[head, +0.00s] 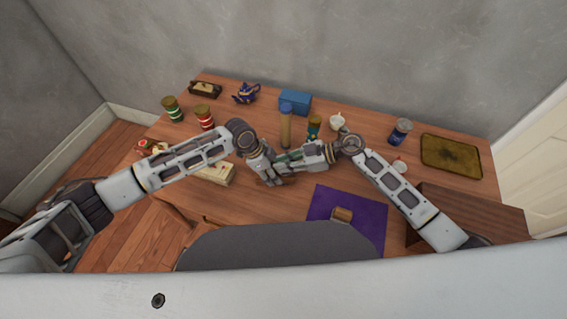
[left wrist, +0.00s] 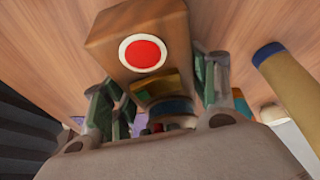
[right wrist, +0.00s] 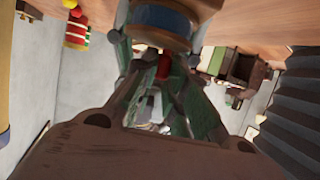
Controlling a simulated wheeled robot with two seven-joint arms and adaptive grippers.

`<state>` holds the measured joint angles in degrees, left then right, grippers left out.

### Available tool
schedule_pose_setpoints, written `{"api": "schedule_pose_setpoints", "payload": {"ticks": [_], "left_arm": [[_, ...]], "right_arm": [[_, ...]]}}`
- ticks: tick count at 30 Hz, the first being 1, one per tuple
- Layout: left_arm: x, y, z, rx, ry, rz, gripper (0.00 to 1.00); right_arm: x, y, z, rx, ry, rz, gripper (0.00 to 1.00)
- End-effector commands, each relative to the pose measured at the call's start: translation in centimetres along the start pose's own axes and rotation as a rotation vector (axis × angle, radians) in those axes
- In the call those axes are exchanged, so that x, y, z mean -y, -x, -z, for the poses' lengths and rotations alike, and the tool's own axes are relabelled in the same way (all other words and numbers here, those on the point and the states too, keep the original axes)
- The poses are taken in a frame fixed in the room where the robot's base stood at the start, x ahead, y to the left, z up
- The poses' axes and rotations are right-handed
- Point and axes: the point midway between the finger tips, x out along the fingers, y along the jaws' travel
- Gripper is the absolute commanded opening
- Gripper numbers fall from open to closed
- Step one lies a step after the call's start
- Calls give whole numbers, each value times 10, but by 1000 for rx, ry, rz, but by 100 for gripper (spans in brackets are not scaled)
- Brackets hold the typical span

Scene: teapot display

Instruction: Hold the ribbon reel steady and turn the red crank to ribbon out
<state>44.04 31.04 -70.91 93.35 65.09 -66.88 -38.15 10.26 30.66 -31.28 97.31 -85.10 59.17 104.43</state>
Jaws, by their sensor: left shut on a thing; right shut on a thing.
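In the left wrist view, the ribbon reel shows as a wooden block (left wrist: 145,30) with a red disc in a white ring, and a blue band (left wrist: 172,107) below it. My left gripper (left wrist: 160,82) is shut on the reel, with a finger at each side. In the right wrist view, the reel's blue and wooden round part (right wrist: 162,20) is at the top. My right gripper (right wrist: 160,64) is shut on the red crank (right wrist: 164,66) just below it. In the head view, both grippers meet at mid-table and mostly hide the reel and crank.
A blue box (head: 295,101), a teapot (head: 246,93) and striped jars (head: 204,117) stand farther back. A purple mat (head: 365,228) lies front right. A dark tray (head: 450,156) lies far right.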

Motion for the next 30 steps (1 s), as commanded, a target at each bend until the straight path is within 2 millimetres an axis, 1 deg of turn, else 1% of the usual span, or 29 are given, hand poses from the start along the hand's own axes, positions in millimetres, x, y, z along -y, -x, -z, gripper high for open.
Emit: {"api": "schedule_pose_setpoints", "payload": {"ticks": [16,29,30], "left_arm": [[0,0,1,-2,-2,0,23],[0,0,1,-2,-2,0,23],[0,0,1,-2,-2,0,23]], "right_arm": [[0,2,-2,2,70,171,0],[1,3,-3,1,79,193,0],[1,3,-3,1,79,192,17]]}}
